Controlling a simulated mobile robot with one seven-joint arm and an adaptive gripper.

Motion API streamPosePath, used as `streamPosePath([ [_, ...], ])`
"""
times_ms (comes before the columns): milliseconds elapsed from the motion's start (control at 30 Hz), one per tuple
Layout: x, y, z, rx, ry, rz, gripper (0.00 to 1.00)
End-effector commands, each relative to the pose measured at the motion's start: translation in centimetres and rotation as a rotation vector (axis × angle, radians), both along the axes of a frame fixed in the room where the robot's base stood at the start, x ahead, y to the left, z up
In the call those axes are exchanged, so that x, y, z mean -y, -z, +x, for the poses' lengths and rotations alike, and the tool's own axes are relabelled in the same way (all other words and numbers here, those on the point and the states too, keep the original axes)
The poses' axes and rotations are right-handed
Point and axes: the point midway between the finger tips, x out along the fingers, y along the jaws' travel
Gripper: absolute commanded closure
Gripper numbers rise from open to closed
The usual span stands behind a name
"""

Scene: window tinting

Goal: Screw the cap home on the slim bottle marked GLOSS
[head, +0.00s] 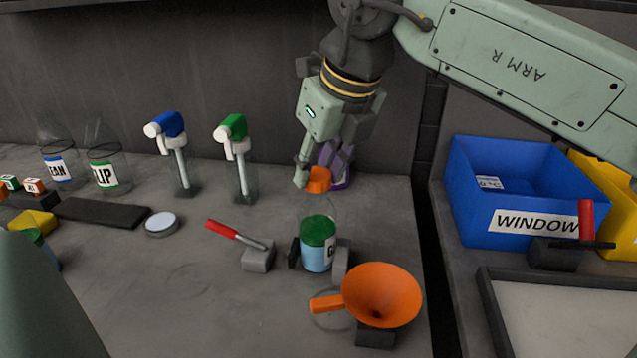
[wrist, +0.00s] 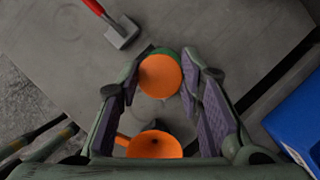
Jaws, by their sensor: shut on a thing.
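The slim clear bottle (head: 316,245) stands upright with a green layer over blue liquid. Its label is turned to the right and only a "G" shows. The orange cap (head: 318,180) is at the top of the bottle's neck. My gripper (head: 320,181) is above the bottle, pointing down, with its fingers shut on the cap. In the wrist view the cap (wrist: 160,76) lies between the two purple-padded fingers, with a bit of green from the bottle behind it. I cannot tell how far down the cap sits on the thread.
An orange funnel (head: 382,293) stands close in front. Spray bottles with blue (head: 170,125) and green (head: 233,128) heads stand behind left. A blue WINDOW bin (head: 480,220) is right.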

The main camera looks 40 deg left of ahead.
Motion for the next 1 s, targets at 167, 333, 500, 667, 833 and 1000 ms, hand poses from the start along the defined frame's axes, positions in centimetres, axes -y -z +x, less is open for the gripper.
streamPosePath([
  [167, 0.14, -0.10, 0.07, 0.002, 0.210, -0.006, 1.00],
  [333, 0.14, 0.00, 0.16, 0.001, 0.269, -0.004, 1.00],
  [500, 0.15, 0.02, 0.18, 0.000, 0.268, -0.004, 1.00],
  [667, 0.13, 0.02, 0.16, 0.000, 0.267, -0.003, 0.57],
  [833, 0.09, 0.01, 0.11, -0.001, 0.265, -0.002, 0.48],
  [1000, 0.06, 0.01, 0.09, -0.002, 0.264, -0.001, 0.48],
])
